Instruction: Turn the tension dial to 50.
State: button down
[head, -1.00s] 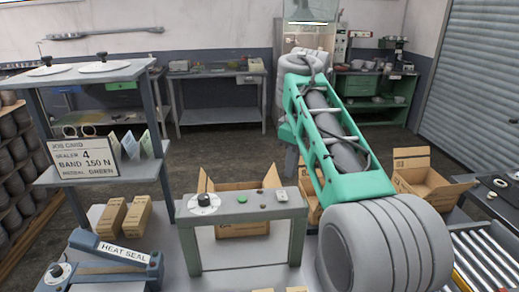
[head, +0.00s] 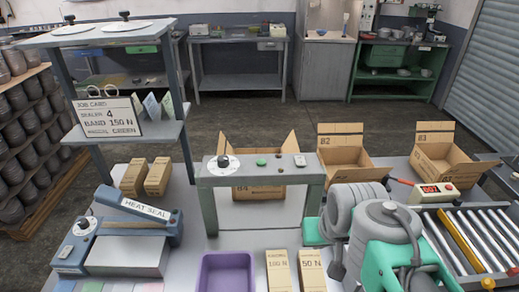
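A white round dial with a black knob (head: 223,163) sits on the left of the grey arch's top bar, beside a green button (head: 261,163). I take it for the tension dial; its markings are too small to read. A second dial (head: 83,224) is on the blue heat sealer (head: 140,215) at lower left. My arm fills the lower right, clear of the arch's dial. My gripper's fingers do not show.
The grey arch (head: 209,208) stands on the bench with an open carton behind it. A roller conveyor (head: 480,240) is at right.

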aim_at(223, 161)
jog(key=k, duration=0.5)
jog(key=z, duration=2.05)
jog(key=k, duration=1.3)
jog(key=u, duration=2.05)
jog(key=i, duration=1)
